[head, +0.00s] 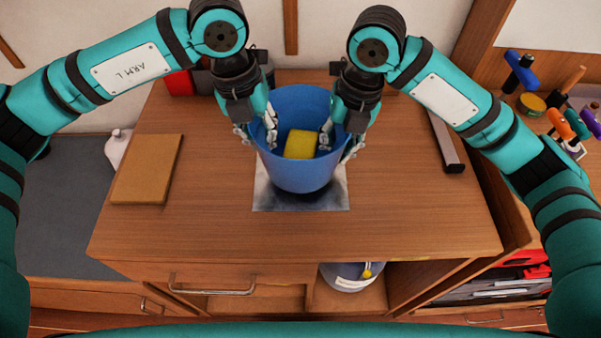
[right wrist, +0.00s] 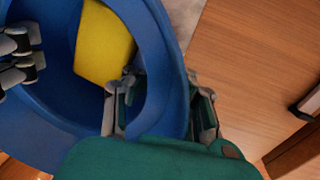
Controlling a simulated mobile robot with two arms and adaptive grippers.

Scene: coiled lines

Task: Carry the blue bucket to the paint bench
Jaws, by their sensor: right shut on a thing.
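The blue bucket (head: 300,172) is upright over a grey metal plate (head: 268,199) on the wooden bench top. I cannot tell whether it touches the plate. A yellow sponge-like block (head: 300,143) lies inside; it also shows in the right wrist view (right wrist: 103,42). My right gripper (head: 338,144) is shut on the bucket's right rim, one finger inside and one outside. My left gripper (head: 256,136) is at the left rim with its fingers either side of the wall; whether they press on it is unclear. The right wrist view shows the bucket wall (right wrist: 163,100) between the right fingers.
A tan board (head: 147,170) lies at the left of the bench top. A dark bar (head: 447,142) lies near its right edge. Several tools (head: 521,70) stand at the far right. A blue-grey container (head: 345,277) sits in the shelf below. The bench top's front is clear.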

